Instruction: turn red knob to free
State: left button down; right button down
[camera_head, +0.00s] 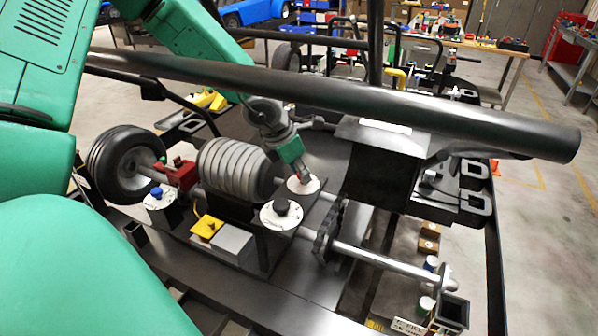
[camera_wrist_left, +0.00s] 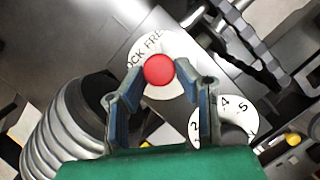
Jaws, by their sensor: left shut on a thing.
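The red knob (camera_wrist_left: 159,69) sits on a round white dial in the left wrist view, with lettering like "LOCK" and "FREE" along the dial's far edge. My left gripper (camera_wrist_left: 160,84) is shut on the red knob, with one finger on each side of it. In the head view my left gripper (camera_head: 300,172) reaches down onto the white dial (camera_head: 313,186), and the knob is mostly hidden behind the fingers. Which way the knob points cannot be told. My right gripper does not show.
A black knob on a numbered dial (camera_head: 281,214) stands close beside. A blue-knobbed dial (camera_head: 158,197), a ribbed grey cylinder (camera_head: 238,168) and a yellow part (camera_head: 207,227) are to the left. A thick dark tube (camera_head: 400,103) crosses above. A metal shaft (camera_head: 385,262) lies to the right.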

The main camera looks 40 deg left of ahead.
pick_arm(q)
jog(key=c, duration=1.4)
grip_release()
jog(key=shift+f, duration=0.1)
jog(key=shift+c, duration=0.2)
jog(key=shift+o, duration=1.2)
jog(key=shift+w+f, duration=0.1)
jog(key=shift+w, duration=0.1)
jog(key=shift+w+f, duration=0.1)
jog(key=shift+w, duration=0.2)
jog(key=shift+s+a+r, duration=0.1)
jog(key=shift+s+r, duration=0.1)
jog(key=shift+r, duration=0.1)
jog(key=v, duration=1.1)
jog(key=shift+w, duration=0.2)
jog(key=shift+r, duration=0.1)
